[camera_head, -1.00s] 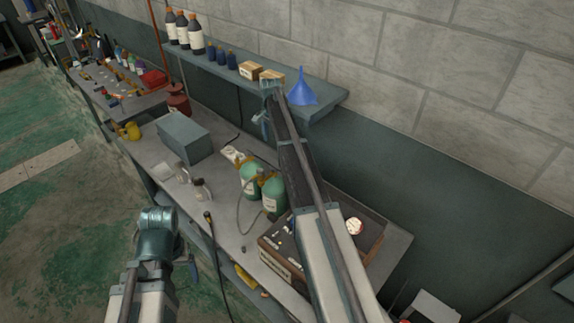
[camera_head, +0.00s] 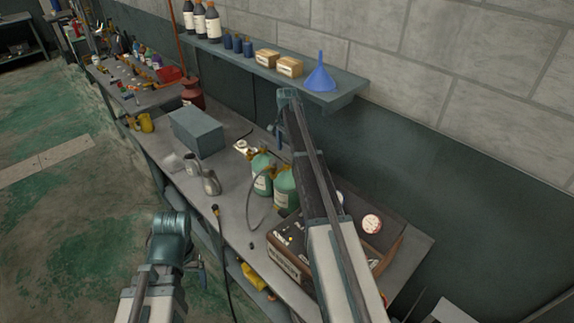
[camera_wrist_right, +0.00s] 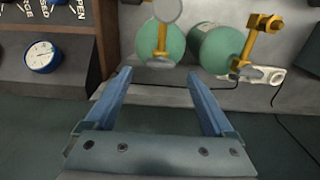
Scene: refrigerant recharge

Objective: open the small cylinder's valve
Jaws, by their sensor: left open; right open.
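Two green cylinders stand close together on the workbench, one (camera_head: 261,178) on the left and one (camera_head: 285,192) on the right in the head view. I cannot tell which is the small one. In the right wrist view they are at the top, the left one (camera_wrist_right: 162,45) and the right one (camera_wrist_right: 215,48), with brass valves (camera_wrist_right: 161,38) (camera_wrist_right: 247,38). My right gripper (camera_wrist_right: 158,77) is open and empty, apart from the cylinders. In the head view its arm reaches over the bench behind them. My left gripper (camera_head: 198,268) hangs low, in front of the bench.
A dark panel box (camera_head: 291,252) with a blue-rimmed gauge (camera_wrist_right: 42,56) stands beside the cylinders. A grey hose (camera_head: 250,205) loops next to them. A grey box (camera_head: 197,131) sits farther left. The shelf (camera_head: 345,90) holds bottles, small boxes and a blue funnel (camera_head: 320,75).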

